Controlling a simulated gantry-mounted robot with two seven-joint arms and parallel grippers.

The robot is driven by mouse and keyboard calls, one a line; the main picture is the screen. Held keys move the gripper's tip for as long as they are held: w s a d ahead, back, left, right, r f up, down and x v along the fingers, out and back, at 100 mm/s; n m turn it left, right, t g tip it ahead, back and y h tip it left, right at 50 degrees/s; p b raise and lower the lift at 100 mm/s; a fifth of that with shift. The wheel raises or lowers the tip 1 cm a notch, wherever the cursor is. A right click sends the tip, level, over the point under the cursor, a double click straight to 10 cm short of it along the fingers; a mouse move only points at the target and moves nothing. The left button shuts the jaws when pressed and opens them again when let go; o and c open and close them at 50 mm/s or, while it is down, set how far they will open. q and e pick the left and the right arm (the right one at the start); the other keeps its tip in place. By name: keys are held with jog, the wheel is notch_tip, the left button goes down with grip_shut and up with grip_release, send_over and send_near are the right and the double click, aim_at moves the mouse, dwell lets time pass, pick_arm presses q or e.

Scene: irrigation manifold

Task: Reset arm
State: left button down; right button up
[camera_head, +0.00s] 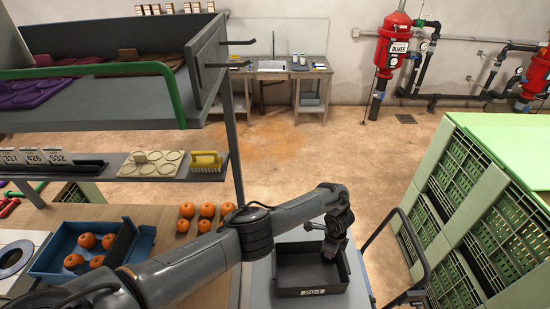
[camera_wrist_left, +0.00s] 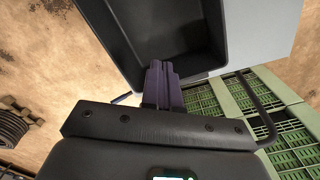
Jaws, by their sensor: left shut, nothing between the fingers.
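My left arm reaches in from the lower left of the head view. Its gripper (camera_head: 335,252) points down over the dark tray (camera_head: 312,292), which has a white number label on its front. In the left wrist view the gripper's two dark fingers (camera_wrist_left: 162,72) are together and hold nothing. The tray (camera_wrist_left: 205,45) fills the top of that view and looks empty. I cannot tell whether the fingertips touch it. My right gripper is not in view.
The tray sits on a grey cart with a dark handle (camera_head: 418,245). Green crates (camera_head: 480,220) are stacked on the right. A blue bin (camera_head: 62,237) with orange fruits stands on the bench at left, below a shelf (camera_head: 100,172). Floor beyond the cart is clear.

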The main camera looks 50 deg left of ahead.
pick_arm(q)
jog(key=s+d+f+t+h+p, duration=0.1)
jog(key=s+d+f+t+p, duration=0.1)
jog(key=s+d, duration=0.65)
jog(key=s+d+f+t+h+p, duration=0.1)
jog(key=s+d+t+p, duration=0.15)
jog(key=d, duration=1.15)
jog(key=s+a+r+n+y+p, duration=0.1)
jog(key=s+a+r+n, duration=0.4)
jog(key=s+a+r, duration=0.3)
jog(key=s+a+r+n+p, duration=0.1)
jog(key=s+a+r+n, duration=0.5)
jog(key=s, duration=0.8)
notch_tip(320, 180, up, 4)
jog(key=shift+a+f+g+y, duration=0.1)
jog(key=shift+a+g+y, duration=0.35)
jog(key=shift+a, duration=0.45)
jog(key=shift+s, duration=0.1)
